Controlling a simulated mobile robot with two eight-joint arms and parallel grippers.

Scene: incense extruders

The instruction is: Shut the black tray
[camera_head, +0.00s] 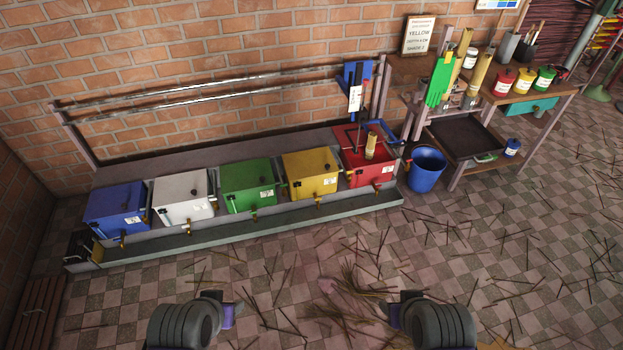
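The black tray (466,137) is a wide, shallow, dark tray in the head view. It sticks out at the front of the wooden workbench (550,94) on the right, below the bench top, and looks pulled out and empty. Dark, rounded parts of my two arms show at the bottom edge, left and right of the middle, far from the tray.
A blue bucket (426,168) stands on the floor just left of the tray. A small blue-and-white jar (512,147) is to its right. A row of coloured boxes, including a red box (368,165), lines the wall. Incense sticks (360,290) litter the tiled floor.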

